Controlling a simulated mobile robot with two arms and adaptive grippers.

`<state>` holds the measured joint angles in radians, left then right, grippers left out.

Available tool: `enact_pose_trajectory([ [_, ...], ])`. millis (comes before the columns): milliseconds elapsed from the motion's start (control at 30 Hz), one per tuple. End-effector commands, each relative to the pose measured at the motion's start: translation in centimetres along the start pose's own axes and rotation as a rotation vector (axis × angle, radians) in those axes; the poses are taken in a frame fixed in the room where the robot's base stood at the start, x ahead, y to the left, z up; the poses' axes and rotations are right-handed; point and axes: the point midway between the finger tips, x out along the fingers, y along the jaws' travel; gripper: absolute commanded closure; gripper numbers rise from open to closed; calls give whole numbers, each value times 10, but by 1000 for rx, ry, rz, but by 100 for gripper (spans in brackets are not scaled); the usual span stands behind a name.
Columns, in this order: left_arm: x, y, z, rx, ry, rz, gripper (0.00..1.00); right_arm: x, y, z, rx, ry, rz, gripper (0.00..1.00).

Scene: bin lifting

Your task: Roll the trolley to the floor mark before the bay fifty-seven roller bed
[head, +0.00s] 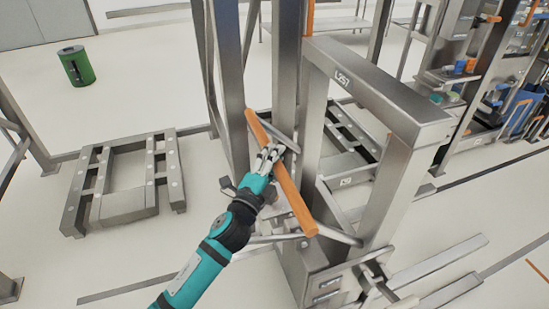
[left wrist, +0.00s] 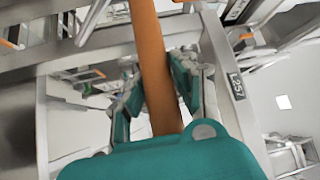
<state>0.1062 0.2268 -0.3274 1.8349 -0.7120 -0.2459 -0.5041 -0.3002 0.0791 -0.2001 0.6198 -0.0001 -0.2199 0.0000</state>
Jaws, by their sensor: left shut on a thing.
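My left gripper (head: 268,158) is shut on an orange handle bar (head: 291,194) in the head view. In the left wrist view its fingers (left wrist: 160,90) lie on both sides of the orange bar (left wrist: 152,40). The bar joins grey metal arms beside a tall grey frame (head: 385,90) labelled L257, which I take for the trolley, though frames overlap here. The label also shows in the left wrist view (left wrist: 237,86). I cannot tell the bay fifty-seven roller bed or its floor mark for certain. My right gripper is not in view.
A low grey metal frame (head: 157,187) lies on the floor at the left. A green bin (head: 76,66) stands at the back left. Shelving with coloured items (head: 459,68) stands at the right. Grey floor strips (head: 440,266) lie at the lower right. Pale floor around the left frame is open.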

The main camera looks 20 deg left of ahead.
Motion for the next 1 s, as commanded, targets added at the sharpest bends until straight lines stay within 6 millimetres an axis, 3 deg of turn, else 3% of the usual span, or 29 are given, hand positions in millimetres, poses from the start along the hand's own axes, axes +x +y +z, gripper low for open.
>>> enact_pose_trajectory([
  [733,-7,3,7,-3,-4,10,100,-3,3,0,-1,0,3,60],
  [767,-7,3,7,-4,-4,10,70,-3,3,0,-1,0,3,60],
  [933,-7,2,7,-2,-3,7,49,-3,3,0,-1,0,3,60],
  [1000,-6,1,6,-2,-2,6,49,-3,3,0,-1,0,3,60],
])
